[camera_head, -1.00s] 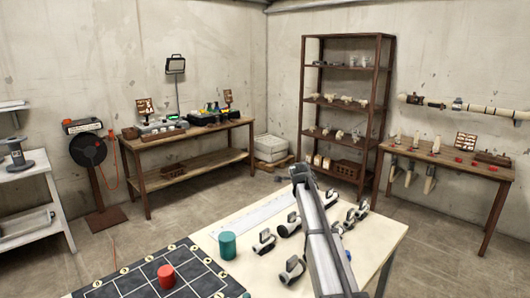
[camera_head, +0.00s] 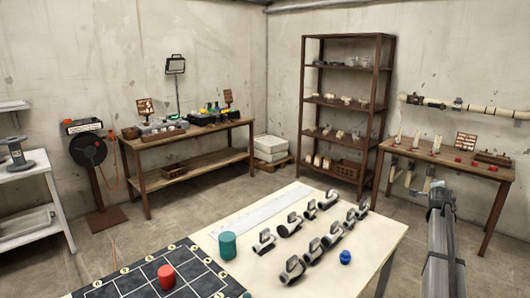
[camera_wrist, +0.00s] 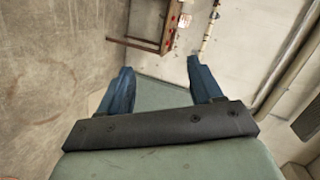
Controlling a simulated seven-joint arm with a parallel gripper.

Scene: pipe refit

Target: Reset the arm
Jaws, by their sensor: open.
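My gripper (camera_wrist: 160,88) shows in the wrist view with its two blue fingers spread apart and nothing between them. Beyond the fingers are bare wall and a brown bench seen tilted. In the head view my arm stands at the right, off the right side of the light table (camera_head: 345,262); the fingers cannot be made out there.
On the table are several grey pipe fittings (camera_head: 290,224), a blue knob-like piece (camera_head: 345,257), a teal cylinder (camera_head: 227,246) and a red cylinder (camera_head: 167,277) on a black grid mat (camera_head: 130,284). A shelf rack (camera_head: 347,68) and a wooden bench (camera_head: 440,155) stand behind.

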